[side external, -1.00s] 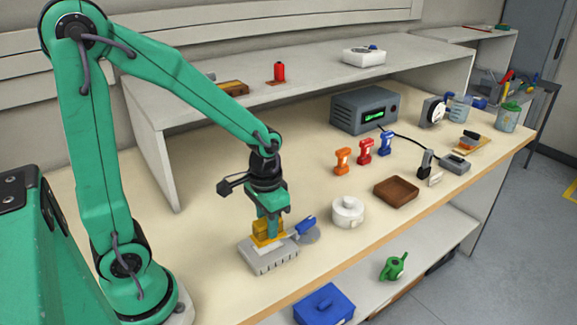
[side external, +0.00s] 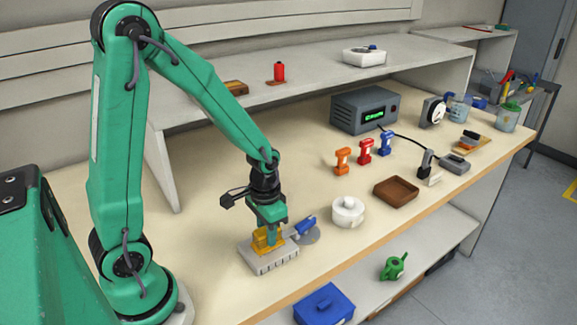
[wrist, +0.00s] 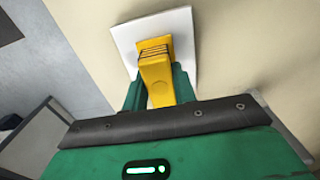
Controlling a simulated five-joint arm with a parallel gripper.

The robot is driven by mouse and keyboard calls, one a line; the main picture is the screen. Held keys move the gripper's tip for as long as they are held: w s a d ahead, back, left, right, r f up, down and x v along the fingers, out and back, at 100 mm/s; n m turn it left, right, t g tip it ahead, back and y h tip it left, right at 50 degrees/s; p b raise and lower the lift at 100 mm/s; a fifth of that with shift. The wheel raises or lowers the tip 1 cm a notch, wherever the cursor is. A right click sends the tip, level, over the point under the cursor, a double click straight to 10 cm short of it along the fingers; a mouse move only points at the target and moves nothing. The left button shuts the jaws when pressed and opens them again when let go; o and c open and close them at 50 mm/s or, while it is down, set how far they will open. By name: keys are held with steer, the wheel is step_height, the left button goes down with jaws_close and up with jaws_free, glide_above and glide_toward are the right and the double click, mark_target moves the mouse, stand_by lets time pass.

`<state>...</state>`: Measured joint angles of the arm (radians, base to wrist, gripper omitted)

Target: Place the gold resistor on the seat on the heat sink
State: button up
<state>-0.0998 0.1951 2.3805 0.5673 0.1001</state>
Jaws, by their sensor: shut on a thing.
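The gold resistor (side external: 264,241) is held between the fingers of my gripper (side external: 272,235), which is shut on it. It is at the top of the grey, finned heat sink (side external: 275,262), over its middle. I cannot tell whether its underside touches the seat, which is hidden under it. In the wrist view, the ribbed gold resistor (wrist: 155,78) stands between the green fingers of my gripper (wrist: 158,92), with the pale heat sink (wrist: 182,32) behind it.
The bench's front edge is near. Bare bench lies left of the heat sink.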

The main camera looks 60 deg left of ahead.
steer(key=shift+f, duration=0.25)
steer(key=o, duration=1.1)
steer(key=shift+c, duration=0.2)
steer(key=shift+r, duration=0.15)
step_height(320, 180, up, 12)
stand_by(0.7)
steer(key=s+d+r+t, duration=0.3)
steer(key=s+r+t, duration=0.2)
steer(key=s+r, duration=0.2)
steer(key=shift+s+r+t, duration=0.3)
steer(key=shift+r, duration=0.45)
